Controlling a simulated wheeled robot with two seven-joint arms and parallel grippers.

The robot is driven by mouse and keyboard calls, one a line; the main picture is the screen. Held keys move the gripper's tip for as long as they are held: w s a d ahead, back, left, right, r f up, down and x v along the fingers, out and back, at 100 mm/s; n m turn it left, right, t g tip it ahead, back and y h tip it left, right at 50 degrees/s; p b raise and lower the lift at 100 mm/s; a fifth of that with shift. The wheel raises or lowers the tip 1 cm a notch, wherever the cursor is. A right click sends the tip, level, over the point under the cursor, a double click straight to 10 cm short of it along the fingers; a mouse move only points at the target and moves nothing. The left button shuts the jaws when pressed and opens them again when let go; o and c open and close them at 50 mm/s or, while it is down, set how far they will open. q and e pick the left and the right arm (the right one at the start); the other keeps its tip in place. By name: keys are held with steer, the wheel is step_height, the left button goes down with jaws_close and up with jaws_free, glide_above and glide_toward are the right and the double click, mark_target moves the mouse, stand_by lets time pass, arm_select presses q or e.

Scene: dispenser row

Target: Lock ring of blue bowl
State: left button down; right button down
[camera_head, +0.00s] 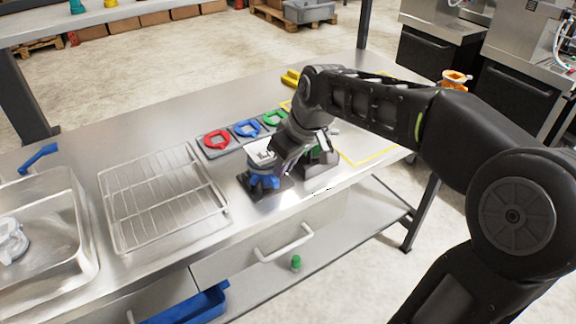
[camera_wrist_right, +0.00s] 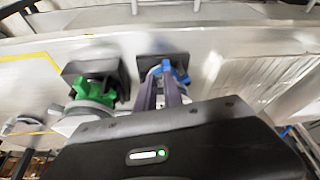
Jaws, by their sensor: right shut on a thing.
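The blue bowl unit stands on a dark base (camera_head: 276,190) near the front edge of the steel table. Its blue ring (camera_head: 263,181) shows low on it, under a pale grey top (camera_head: 259,154). My right gripper (camera_head: 275,168) reaches down to it from the right and partly hides it. In the right wrist view the two purple-grey fingers (camera_wrist_right: 160,92) are shut at the blue ring (camera_wrist_right: 168,70), with blue showing beyond and beside them. The exact contact and the ring's turn are hidden. My left gripper is in neither view.
A green unit (camera_wrist_right: 95,90) stands close beside the blue one. Red (camera_head: 216,140), blue (camera_head: 247,128) and green (camera_head: 275,117) rings lie on pads behind. A wire rack (camera_head: 160,197) and a steel basin (camera_head: 85,250) are to the left.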

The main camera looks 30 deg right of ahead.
steer(key=shift+a+m, duration=0.2)
steer(key=shift+m, duration=0.1)
steer(key=c, duration=1.7)
jaws_free()
steer(key=shift+r, duration=0.1)
steer(key=v, duration=0.7)
steer(key=shift+s+r, duration=0.15)
steer(key=shift+r, duration=0.15)
